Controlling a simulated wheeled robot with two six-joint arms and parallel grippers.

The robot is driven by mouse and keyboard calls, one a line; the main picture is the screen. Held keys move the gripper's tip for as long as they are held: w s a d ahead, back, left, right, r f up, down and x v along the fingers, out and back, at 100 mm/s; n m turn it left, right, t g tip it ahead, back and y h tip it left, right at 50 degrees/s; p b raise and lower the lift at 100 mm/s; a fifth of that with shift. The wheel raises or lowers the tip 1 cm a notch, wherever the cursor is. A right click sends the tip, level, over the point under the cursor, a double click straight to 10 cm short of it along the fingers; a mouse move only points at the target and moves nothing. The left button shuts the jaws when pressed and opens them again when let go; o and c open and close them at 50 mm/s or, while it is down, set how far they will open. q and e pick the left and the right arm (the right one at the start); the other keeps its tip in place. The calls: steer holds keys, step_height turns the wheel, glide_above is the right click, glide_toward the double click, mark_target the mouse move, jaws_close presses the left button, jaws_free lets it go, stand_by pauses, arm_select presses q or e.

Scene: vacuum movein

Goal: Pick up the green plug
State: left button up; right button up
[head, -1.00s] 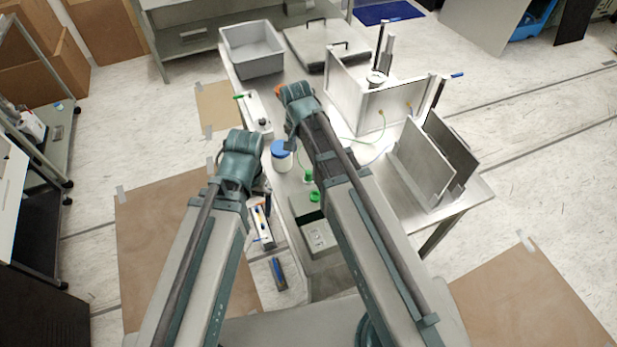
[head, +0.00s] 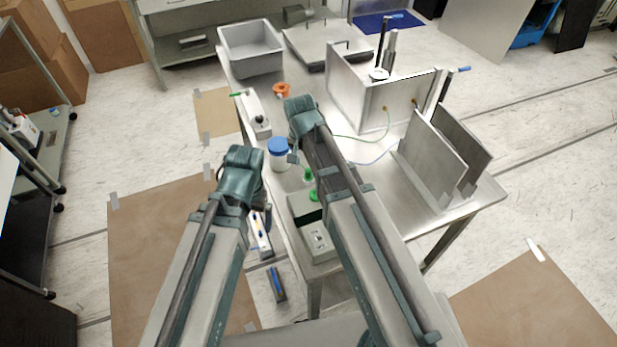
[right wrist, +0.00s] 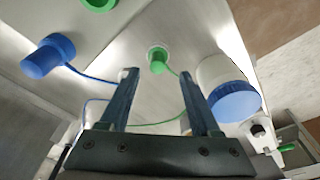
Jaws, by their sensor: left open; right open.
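The green plug (right wrist: 157,58) stands on the metal table in the right wrist view, with a green cable running from it. My right gripper (right wrist: 158,76) is open and empty. In that picture the plug lies between and slightly beyond its fingertips; I cannot tell the height gap. The green plug also shows in the head view (head: 308,174), beside my right forearm. My right gripper's fingers are mostly hidden there below the wrist. My left gripper (head: 264,208) is at the table's left edge, mostly hidden by its own wrist.
A white jar with a blue lid (right wrist: 236,102) stands close right of the plug in the right wrist view. A blue plug (right wrist: 48,56) with a blue cable lies to the left. A metal enclosure (head: 385,100) and upright plates (head: 435,155) occupy the table's right side.

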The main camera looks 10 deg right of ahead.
mark_target(308, 170)
steer(key=f+b, duration=0.3)
steer(key=f, duration=0.1)
steer(key=shift+d, duration=0.3)
steer(key=shift+r, duration=0.1)
jaws_close()
